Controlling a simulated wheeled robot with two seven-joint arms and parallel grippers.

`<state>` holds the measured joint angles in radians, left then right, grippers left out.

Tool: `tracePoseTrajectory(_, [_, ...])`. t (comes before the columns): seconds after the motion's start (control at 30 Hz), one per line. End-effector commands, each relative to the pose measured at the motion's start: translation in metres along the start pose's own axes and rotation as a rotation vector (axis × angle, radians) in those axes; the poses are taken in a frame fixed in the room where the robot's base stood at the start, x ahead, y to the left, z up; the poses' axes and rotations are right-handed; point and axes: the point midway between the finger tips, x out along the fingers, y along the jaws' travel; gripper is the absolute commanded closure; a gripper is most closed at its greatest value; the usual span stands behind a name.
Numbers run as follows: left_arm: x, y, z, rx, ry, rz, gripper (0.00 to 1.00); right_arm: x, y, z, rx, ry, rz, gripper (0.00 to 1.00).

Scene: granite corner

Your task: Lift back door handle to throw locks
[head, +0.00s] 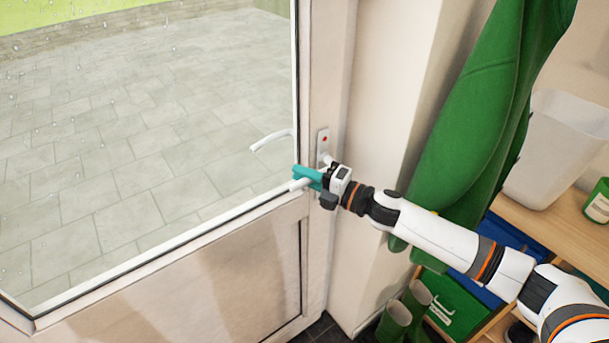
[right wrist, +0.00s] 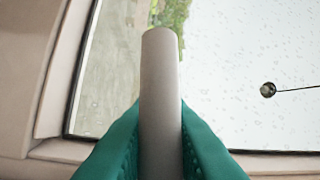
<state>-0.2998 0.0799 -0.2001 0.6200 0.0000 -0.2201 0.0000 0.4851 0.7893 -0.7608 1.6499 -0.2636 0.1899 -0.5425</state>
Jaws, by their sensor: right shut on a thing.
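The white back door (head: 205,260) with a large glass pane fills the left of the head view and looks shut in its frame. Its inside lever handle (head: 298,185) points left from a pale lock plate (head: 323,143) with a red mark. My right gripper (head: 308,178) has its teal fingers shut on the handle. In the right wrist view the grey-white handle (right wrist: 161,90) runs between the two teal fingers (right wrist: 160,150). A second lever (head: 270,140) shows through the glass, on the outer side. My left gripper is not in view.
A green coat (head: 475,130) hangs on the wall right of the door, close to my right arm. Green boots (head: 400,315) stand below it. A wooden shelf holds a white bin (head: 555,145), with a green box (head: 455,310) lower down. Paving lies beyond the glass.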

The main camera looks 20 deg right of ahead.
Motion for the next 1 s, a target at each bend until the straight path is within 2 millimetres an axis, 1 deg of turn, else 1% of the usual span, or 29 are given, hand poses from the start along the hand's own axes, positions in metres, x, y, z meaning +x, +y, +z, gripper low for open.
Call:
tracePoseTrajectory(0.17, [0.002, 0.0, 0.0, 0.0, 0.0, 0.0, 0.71, 0.0, -0.005, -0.001, 0.059, 0.004, -0.026, 1.0])
tracePoseTrajectory(0.7, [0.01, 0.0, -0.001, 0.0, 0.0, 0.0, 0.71, -0.003, -0.034, -0.013, 0.428, 0.035, -0.179, 1.0])
tracePoseTrajectory(1.0, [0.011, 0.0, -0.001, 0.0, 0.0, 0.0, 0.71, -0.005, -0.044, -0.021, 0.569, 0.047, -0.238, 1.0])
